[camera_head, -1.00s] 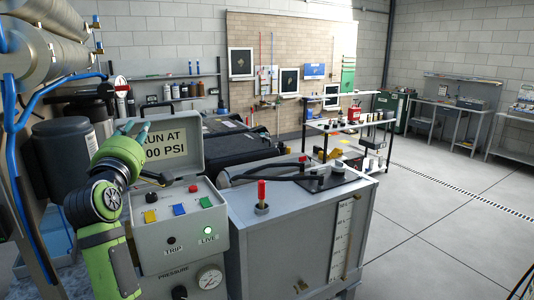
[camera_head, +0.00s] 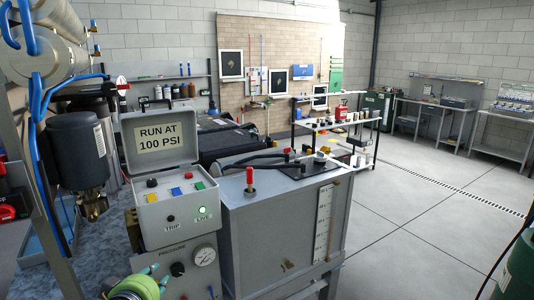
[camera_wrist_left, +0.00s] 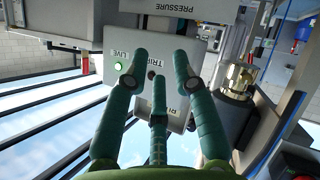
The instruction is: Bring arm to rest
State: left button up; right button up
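My left arm comes in at the bottom left of the head view, its green wrist and left gripper (camera_head: 146,272) low in front of the control box. The left wrist view shows the teal fingers of this gripper (camera_wrist_left: 159,62) spread apart with nothing between them. The grey control box (camera_head: 178,215) has an open lid reading "RUN AT 100 PSI", yellow, blue and green switches, a red button and a lit green LIVE lamp. It also shows upside down beyond the fingers in the left wrist view (camera_wrist_left: 110,45). My right gripper is not in view.
A pressure gauge (camera_head: 204,256) sits below the control box. A grey tank (camera_head: 275,225) with a red-topped valve stands to its right. A dark filter housing (camera_head: 78,155) and blue hoses are at left. A dark green rounded object (camera_head: 517,272) is at the right edge. The floor beyond is clear.

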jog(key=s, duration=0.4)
pick_arm(q)
jog(key=s+d+f+m+g, duration=0.2)
jog(key=s+f+m+g, duration=0.1)
jog(key=s+f, duration=0.55)
jog(key=s+d+f+m+g, duration=0.25)
jog(key=s+f+m, duration=0.2)
jog(key=s, duration=0.75)
jog(key=s+d+f+m+g, duration=0.1)
jog(key=s+f+m+g, duration=0.25)
jog(key=s+f, duration=0.55)
notch_tip(320, 180, down, 25)
jog(key=s+g+b, duration=0.2)
jog(key=b, duration=0.4)
jog(key=s+a+f+b, duration=0.1)
jog(key=s+f+b, duration=0.2)
jog(key=s+f, duration=0.5)
jog(key=s+a+f+g+b, duration=0.1)
jog(key=s+f+b, duration=0.2)
jog(key=s+f, duration=0.6)
notch_tip(320, 180, down, 5)
jog(key=shift+a+f+n+h, duration=0.15)
jog(key=shift+a+n+h, duration=0.15)
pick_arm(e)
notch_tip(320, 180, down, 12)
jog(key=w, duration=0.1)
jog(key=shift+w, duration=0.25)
